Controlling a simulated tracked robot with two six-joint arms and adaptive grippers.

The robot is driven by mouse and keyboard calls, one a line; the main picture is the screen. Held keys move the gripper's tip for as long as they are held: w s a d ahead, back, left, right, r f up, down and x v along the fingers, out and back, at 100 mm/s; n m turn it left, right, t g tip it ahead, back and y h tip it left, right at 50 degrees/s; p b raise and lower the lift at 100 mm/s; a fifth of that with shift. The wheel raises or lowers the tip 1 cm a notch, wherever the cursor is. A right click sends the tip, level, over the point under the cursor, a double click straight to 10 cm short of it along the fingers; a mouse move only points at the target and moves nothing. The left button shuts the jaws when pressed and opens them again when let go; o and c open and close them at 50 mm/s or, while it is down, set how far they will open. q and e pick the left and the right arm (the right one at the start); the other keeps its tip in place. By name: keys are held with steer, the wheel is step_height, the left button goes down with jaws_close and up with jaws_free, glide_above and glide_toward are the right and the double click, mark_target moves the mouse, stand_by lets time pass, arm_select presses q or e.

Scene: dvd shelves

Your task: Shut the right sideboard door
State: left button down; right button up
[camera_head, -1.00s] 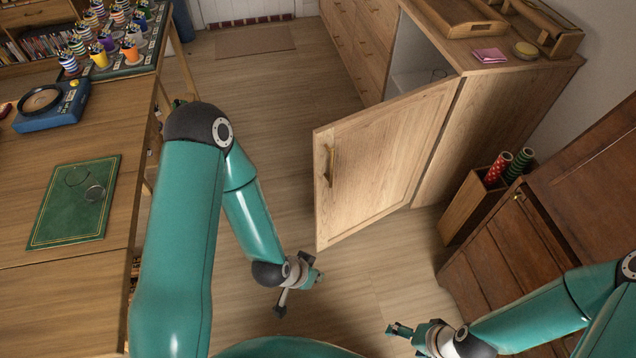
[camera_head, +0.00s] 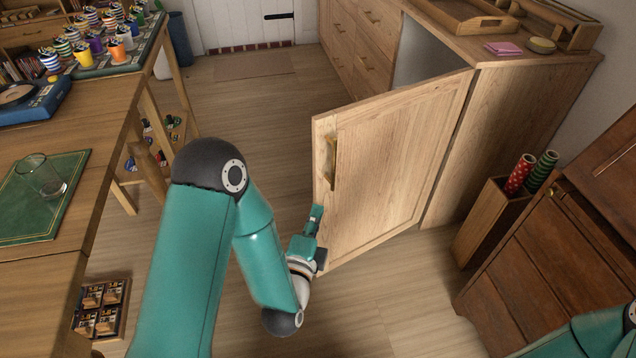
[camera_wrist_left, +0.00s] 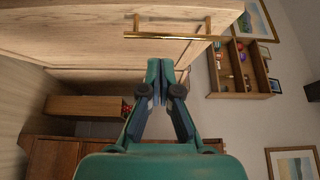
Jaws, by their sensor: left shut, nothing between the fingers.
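The right sideboard door (camera_head: 385,165) is pale wood and stands wide open, swung out from the sideboard (camera_head: 500,130). Its brass bar handle (camera_head: 332,162) is near its free edge, and the handle also shows in the left wrist view (camera_wrist_left: 165,36). My left gripper (camera_head: 317,215) is at the door's free edge, below the handle; I cannot tell whether it touches the door. In the left wrist view the left gripper (camera_wrist_left: 160,68) is shut and empty, its tips just short of the handle. My right gripper is out of view; only part of my right arm shows at the lower right.
A wooden box with red and green rolls (camera_head: 487,215) stands on the floor beside the sideboard. A dark wooden cabinet (camera_head: 540,260) is at the right. A table (camera_head: 60,290) with a green mat and a glass is at the left. Floor between is clear.

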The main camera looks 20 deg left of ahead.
arm_select(q)
steer(key=w+b, duration=0.1)
steer(key=b, duration=0.3)
glide_toward(321, 165)
steer(key=w+d, duration=0.2)
steer(key=w, duration=0.2)
steer(key=shift+w+a, duration=0.65)
steer(key=shift+a, duration=0.3)
steer(key=shift+w+a, duration=0.4)
